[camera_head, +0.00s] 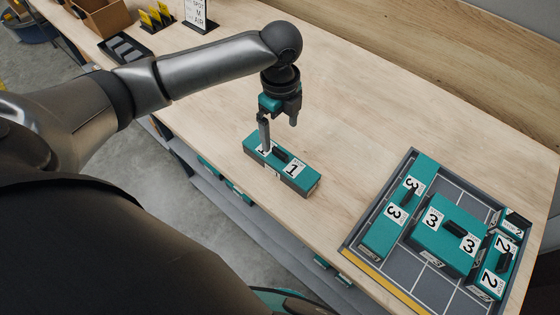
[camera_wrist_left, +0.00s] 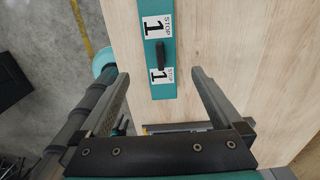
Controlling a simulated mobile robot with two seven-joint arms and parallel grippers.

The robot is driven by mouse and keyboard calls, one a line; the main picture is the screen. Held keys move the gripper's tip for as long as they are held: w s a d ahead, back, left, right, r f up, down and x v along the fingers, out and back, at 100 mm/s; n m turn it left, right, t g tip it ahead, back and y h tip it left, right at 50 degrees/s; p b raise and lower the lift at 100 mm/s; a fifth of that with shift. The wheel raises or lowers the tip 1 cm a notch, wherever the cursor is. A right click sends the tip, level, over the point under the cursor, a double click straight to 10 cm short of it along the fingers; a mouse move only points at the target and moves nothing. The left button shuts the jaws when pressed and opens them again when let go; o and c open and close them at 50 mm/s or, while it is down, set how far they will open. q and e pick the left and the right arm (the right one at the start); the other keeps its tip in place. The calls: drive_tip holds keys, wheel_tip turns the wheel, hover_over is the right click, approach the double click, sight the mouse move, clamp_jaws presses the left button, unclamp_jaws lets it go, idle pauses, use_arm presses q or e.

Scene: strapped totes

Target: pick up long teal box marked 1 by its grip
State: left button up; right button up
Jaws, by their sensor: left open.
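The long teal box marked 1 (camera_head: 302,177) lies on the wooden table near its front edge, with a black grip on top and white labels reading 1. In the left wrist view the box (camera_wrist_left: 157,90) runs up from between the fingers, and its black grip (camera_wrist_left: 160,55) stands just beyond the fingertips. My left gripper (camera_head: 279,132) points down above the box and is open, with nothing between its fingers (camera_wrist_left: 160,72). One finger hides part of the box's left label in the head view. My right gripper is not in view.
A grey gridded tray (camera_head: 404,283) at the right holds several teal boxes marked 3 and 2. A card stand (camera_head: 197,14), yellow pieces (camera_head: 155,17) and a cardboard box (camera_head: 102,17) stand at the back left. The table (camera_head: 365,95) behind the box is clear.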

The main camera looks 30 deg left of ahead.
sight(280, 151)
use_arm(q)
wheel_tip(280, 151, down, 11)
drive_tip(key=shift+r+b, duration=0.1)
drive_tip(key=shift+b, duration=0.3)
drive_tip(key=shift+c, duration=0.2)
drive_tip(key=shift+r, duration=0.1)
clamp_jaws()
idle(0.5)
